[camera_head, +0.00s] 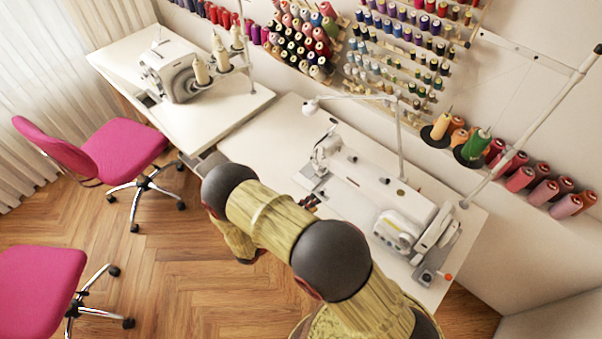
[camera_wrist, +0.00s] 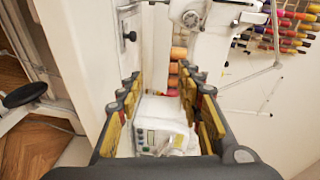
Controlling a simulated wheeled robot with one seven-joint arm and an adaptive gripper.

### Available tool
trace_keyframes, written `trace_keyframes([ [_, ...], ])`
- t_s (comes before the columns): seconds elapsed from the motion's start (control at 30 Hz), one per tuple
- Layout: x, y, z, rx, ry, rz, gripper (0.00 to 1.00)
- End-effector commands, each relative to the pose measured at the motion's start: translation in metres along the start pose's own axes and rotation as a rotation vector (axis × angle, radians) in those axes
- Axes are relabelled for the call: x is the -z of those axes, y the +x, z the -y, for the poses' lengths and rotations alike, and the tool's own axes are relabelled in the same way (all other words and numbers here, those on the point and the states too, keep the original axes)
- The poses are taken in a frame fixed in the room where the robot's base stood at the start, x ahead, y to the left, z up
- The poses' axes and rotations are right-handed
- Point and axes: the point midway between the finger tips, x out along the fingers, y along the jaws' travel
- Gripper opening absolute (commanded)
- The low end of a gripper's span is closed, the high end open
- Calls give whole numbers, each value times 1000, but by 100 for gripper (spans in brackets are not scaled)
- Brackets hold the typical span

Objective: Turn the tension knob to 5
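A white sewing machine (camera_head: 345,165) stands on the nearer white table, and its head end shows at the top of the wrist view (camera_wrist: 222,45). A small round dial-like part (camera_wrist: 191,18) on that head may be the tension knob. No number can be read on it. My gripper (camera_wrist: 163,90) is open with nothing between its fingers. The fingers extend below the machine head in the wrist view. In the head view my gripper (camera_head: 309,202) shows only as dark fingertips beside the machine, in front of its head end. The rest is hidden behind my arm.
A white machine part with a panel (camera_wrist: 160,135) lies beyond my fingers. The white table (camera_head: 262,150) has bare room left of the machine. Pink chairs (camera_head: 124,150) stand at left. Thread racks (camera_head: 400,50) line the wall.

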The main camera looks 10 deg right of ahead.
Motion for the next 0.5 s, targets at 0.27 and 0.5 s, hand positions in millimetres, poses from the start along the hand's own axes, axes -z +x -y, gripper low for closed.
trace_keyframes([
  [0.27, -49, -7, 36, 143, -423, 101, 36],
  [0.5, -49, 2, 39, 151, -515, 87, 36],
])
